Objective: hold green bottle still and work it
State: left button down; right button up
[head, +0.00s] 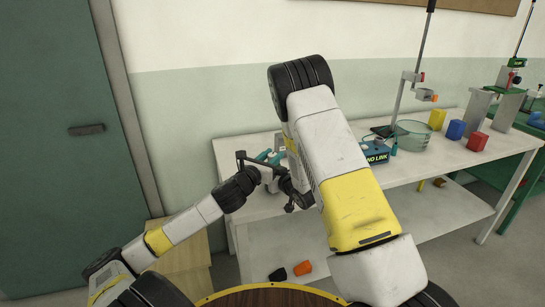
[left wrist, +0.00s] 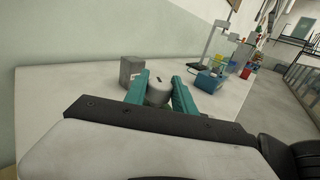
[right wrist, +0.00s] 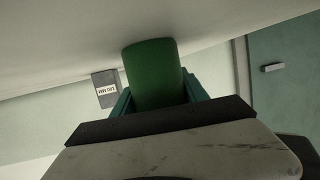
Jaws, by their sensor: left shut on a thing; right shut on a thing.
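The green bottle (right wrist: 153,75) shows in the right wrist view as a plain green cylinder. My right gripper (right wrist: 158,92) is shut on it, with a teal finger on each side. In the left wrist view my left gripper (left wrist: 160,84) is shut on a pale grey round piece (left wrist: 158,93) with a dark mark on its top. I cannot tell whether that piece belongs to the bottle. In the head view my left gripper (head: 266,158) is over the left end of the white table (head: 232,150), close to the right one. My right arm hides most of the work there.
A grey box (left wrist: 131,69) stands just past the left fingers. A blue box (head: 377,153) marked NO LINK, a glass bowl (head: 413,136), and yellow (head: 437,119), blue (head: 455,130) and red (head: 477,142) cubes are further right. A wall is close behind the table.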

pick_arm(q)
jog(key=shift+f, duration=0.15)
jog(key=c, duration=1)
grip_release()
jog(key=shift+c, duration=0.2)
jog(key=v, duration=1.2)
